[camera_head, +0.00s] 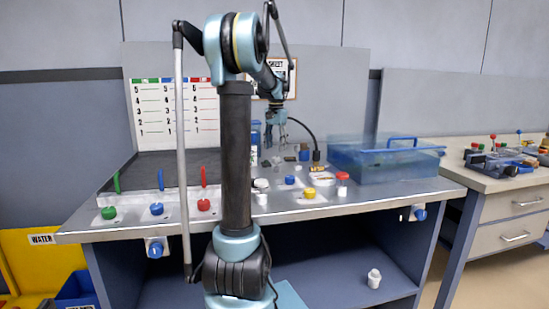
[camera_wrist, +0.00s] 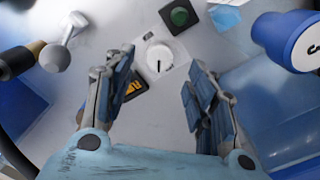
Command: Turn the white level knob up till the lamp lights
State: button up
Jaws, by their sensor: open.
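The white knob (camera_wrist: 159,57) is round with a dark pointer line on its face, and sits on a pale plate in the wrist view. A dark green round piece (camera_wrist: 180,16) in a black square housing, perhaps the lamp, is just beyond it and shows no glow. My gripper (camera_wrist: 158,84) is open and empty, with its two fingers apart on the near left and near right of the knob. No contact with the knob shows. In the head view my gripper (camera_head: 277,137) hangs over the back of the bench; the knob cannot be made out there.
In the wrist view, a ball-ended lever (camera_wrist: 56,57) is at the left and a blue-capped item (camera_wrist: 288,40) at the right. A yellow-black label (camera_wrist: 136,88) lies by the left finger. In the head view, a translucent blue tank (camera_head: 375,163) stands right of my gripper.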

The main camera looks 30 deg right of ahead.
aim_at(276, 157)
jog(key=shift+f, duration=2.6)
jog(key=c, duration=1.1)
